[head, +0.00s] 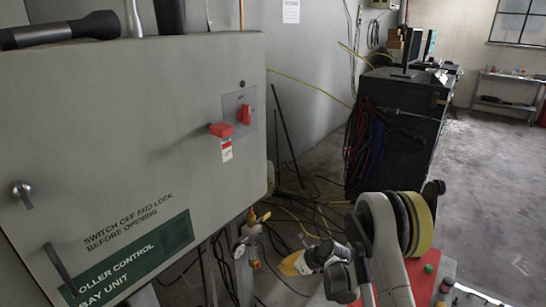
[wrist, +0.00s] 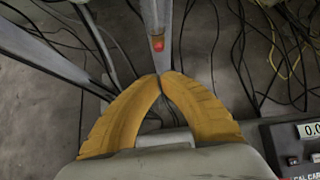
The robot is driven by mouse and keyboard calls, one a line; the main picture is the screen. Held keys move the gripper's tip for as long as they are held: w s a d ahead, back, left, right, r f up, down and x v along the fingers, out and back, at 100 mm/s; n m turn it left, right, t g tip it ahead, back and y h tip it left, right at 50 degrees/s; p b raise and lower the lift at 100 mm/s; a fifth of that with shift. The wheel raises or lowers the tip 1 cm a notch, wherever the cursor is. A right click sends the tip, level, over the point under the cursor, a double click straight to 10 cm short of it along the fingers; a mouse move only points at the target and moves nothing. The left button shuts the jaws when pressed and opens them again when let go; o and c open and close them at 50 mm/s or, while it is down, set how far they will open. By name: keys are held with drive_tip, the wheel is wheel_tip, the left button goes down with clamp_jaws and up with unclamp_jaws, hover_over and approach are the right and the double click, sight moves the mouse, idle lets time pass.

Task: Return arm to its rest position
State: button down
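My arm stands at the lower right of the head view, a pale grey link beside a thick yellow-and-black joint. It is bent, and my gripper (head: 288,266) is at its left end, low, to the right of the cabinet's lower corner and apart from it. In the wrist view my gripper (wrist: 159,77) shows two curved yellow fingers with their tips together. Nothing shows between the fingers. They point over the floor and a grey metal post (wrist: 168,18) with a small red-orange mark.
A grey control cabinet (head: 130,130) fills the left, with a red rotary switch (head: 244,115) and a red tagged lock (head: 221,131). Cables and a valve (head: 252,230) are near my gripper. A black cabinet (head: 405,130) stands behind. A display unit (wrist: 308,131) shows lower right. Floor at right is open.

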drive_tip(key=s+d+r+n+h, duration=0.15)
drive_tip(key=s+r+n, duration=0.25)
drive_tip(key=r, duration=0.5)
drive_tip(key=s+d+r+n+h, duration=0.1)
drive_tip(key=s+d+r+n, duration=0.2)
drive_tip(key=r, duration=0.6)
drive_tip(key=s+d+r+n+h, duration=0.15)
drive_tip(key=s+r+n, duration=0.25)
drive_tip(key=r, duration=0.5)
drive_tip(key=s+d+r+n+h, duration=0.1)
drive_tip(key=s+n, duration=0.3)
drive_tip(key=s, duration=0.4)
drive_tip(key=s+d+r+n+t+h, duration=0.1)
drive_tip(key=s+d+r+n, duration=0.2)
drive_tip(key=s, duration=0.5)
drive_tip(key=s+d+r+n, duration=0.1)
drive_tip(key=s+d+n, duration=0.3)
drive_tip(key=s+n, duration=0.2)
drive_tip(key=shift+s+r+n+t+h, duration=0.3)
drive_tip(key=shift+s+r+n+h, duration=0.1)
drive_tip(key=shift+s, duration=0.6)
